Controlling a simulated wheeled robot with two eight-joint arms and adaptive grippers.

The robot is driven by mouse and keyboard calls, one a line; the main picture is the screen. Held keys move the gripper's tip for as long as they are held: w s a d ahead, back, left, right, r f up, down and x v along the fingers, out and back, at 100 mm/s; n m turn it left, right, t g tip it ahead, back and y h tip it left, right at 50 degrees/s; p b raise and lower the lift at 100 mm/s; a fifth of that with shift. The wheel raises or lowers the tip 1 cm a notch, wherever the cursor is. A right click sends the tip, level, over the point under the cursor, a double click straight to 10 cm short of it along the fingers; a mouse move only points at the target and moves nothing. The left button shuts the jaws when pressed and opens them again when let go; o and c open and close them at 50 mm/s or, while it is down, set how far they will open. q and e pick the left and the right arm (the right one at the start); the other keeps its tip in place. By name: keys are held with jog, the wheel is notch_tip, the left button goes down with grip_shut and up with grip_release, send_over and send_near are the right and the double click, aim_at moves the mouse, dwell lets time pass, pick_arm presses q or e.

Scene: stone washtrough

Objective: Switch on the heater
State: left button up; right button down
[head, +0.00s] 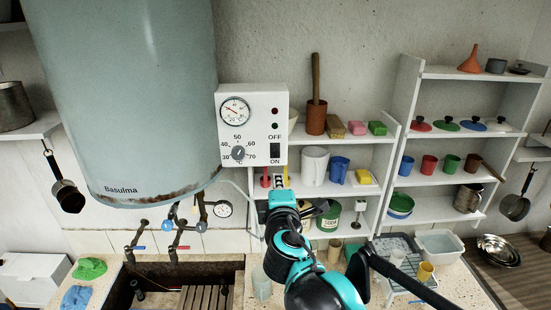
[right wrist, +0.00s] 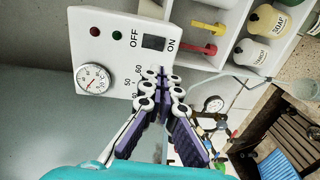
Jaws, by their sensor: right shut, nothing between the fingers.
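The heater is a pale blue-grey tank (head: 125,100) with a white control box (head: 254,98) on its right. The box carries a round gauge (head: 235,111), a temperature dial (head: 238,152), a red and a green lamp, and a black switch (head: 275,150) between OFF above and ON below. The switch also shows in the right wrist view (right wrist: 153,42); its position is unclear. My right gripper (head: 279,182) is shut and empty, just below the box in the head view. In the right wrist view its fingers (right wrist: 163,78) cover the dial, beside the switch. My left gripper is out of view.
Shelves with cups, jars and tins (head: 314,165) stand right of the box. Pipes, taps and a small gauge (head: 223,209) hang below the tank, above a stone trough (head: 190,272). A dish rack (head: 400,262) sits on the counter at right.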

aim_at(275, 156)
jog(key=shift+w, duration=0.1)
jog(key=w, duration=0.4)
jog(key=w+f+p, duration=0.1)
jog(key=w, duration=0.4)
jog(key=w+p, duration=0.1)
jog(key=w, duration=0.3)
jog(key=shift+w+d+f, duration=0.3)
jog(key=shift+w, duration=0.1)
